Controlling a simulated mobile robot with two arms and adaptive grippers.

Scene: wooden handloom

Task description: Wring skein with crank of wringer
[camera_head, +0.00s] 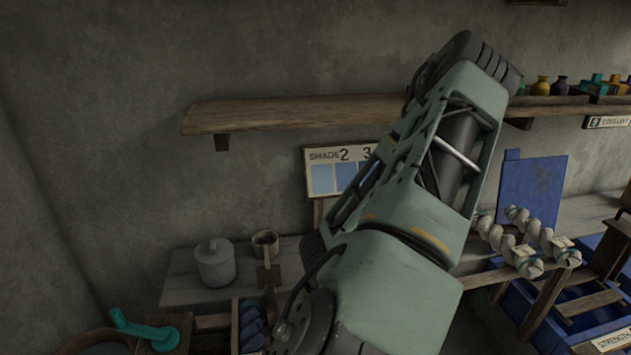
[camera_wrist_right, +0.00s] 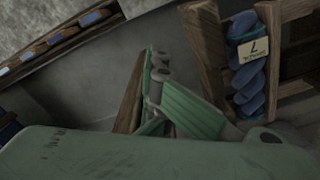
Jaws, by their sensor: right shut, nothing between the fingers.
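A teal crank-shaped handle (camera_head: 145,331) shows at the lower left of the head view, on a wooden block. Its lower part is cut off by the picture edge. In the right wrist view, a twisted blue skein (camera_wrist_right: 247,65) with a paper tag hangs against a wooden frame. My right gripper (camera_wrist_right: 160,75) is shut and empty in the right wrist view, left of that skein and apart from it. Neither gripper shows in the head view, where a large green link of my arm covers the middle.
A grey lidded pot (camera_head: 215,264) and a small cup (camera_head: 265,245) stand on a bench. Pale twisted skeins (camera_head: 515,242) lie at the right by a blue panel (camera_head: 532,187). A wooden shelf (camera_head: 290,112) crosses the wall. Blue bundles (camera_head: 251,326) sit in a rack.

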